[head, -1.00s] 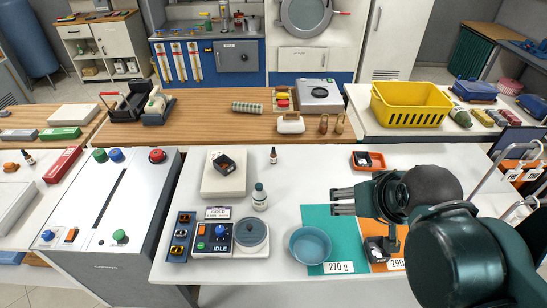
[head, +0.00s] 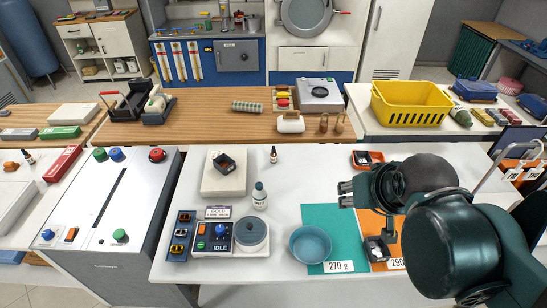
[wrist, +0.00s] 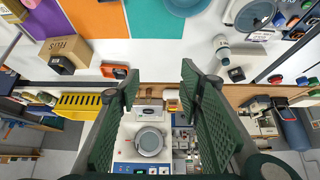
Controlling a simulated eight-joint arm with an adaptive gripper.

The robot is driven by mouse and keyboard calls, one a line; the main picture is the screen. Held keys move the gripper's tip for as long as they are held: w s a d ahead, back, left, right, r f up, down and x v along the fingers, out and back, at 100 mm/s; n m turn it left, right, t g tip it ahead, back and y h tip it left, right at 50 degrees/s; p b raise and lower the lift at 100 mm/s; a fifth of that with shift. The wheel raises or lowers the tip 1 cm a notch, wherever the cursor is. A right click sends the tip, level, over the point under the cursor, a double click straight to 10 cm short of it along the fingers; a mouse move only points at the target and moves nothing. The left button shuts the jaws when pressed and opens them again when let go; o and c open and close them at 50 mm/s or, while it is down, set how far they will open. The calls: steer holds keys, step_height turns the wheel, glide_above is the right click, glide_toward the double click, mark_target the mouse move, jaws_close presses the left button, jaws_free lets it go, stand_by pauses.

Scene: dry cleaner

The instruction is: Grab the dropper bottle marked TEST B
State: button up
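A small dark dropper bottle (head: 273,154) with a pale label stands upright at the back of the white table; its lettering is too small to read. A larger pale bottle (head: 259,197) with a dark cap stands nearer, and it also shows in the wrist view (wrist: 222,48). Another dark dropper bottle (head: 28,157) stands on the far-left counter. I cannot tell which is marked TEST B. My gripper (head: 346,194) is above the right part of the table, to the right of the first two bottles. In the wrist view my gripper (wrist: 159,84) has its fingers wide apart with nothing between them.
A scale with a round pan (head: 250,232) and a blue bowl (head: 310,244) are nearer the front. An orange tray (head: 367,159) lies at the back right. Open tabletop lies between bottles and gripper.

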steer(key=w+a+r+m+b, duration=0.1)
steer(key=w+a, duration=0.1)
steer(key=w, duration=1.1)
steer(key=m+g+h+b, duration=0.1)
steer(key=m+h+b, duration=0.1)
steer(key=b, duration=0.1)
glide_above(274, 147)
steer(key=s+d, duration=0.7)
steer(key=s, duration=0.3)
step_height(274, 147, down, 14)
steer(key=shift+m, duration=0.6)
steer(key=w+a+f, duration=0.2)
steer(key=w+f, duration=0.1)
steer(key=f, duration=0.1)
steer(key=w+a+f, duration=0.3)
steer(key=f, duration=0.1)
steer(key=w+a+f+b, duration=0.1)
steer(key=w+a+f, duration=0.1)
steer(key=w+f, duration=0.1)
steer(key=shift+w+a+f, duration=0.15)
steer(key=shift+w+f, duration=0.05)
steer(key=shift+f, duration=0.55)
steer(key=shift+w+a+f, duration=0.15)
steer(key=shift+f, duration=0.15)
steer(key=shift+f, duration=0.1)
steer(key=shift+b+x, duration=0.35)
steer(key=shift+x, duration=0.85)
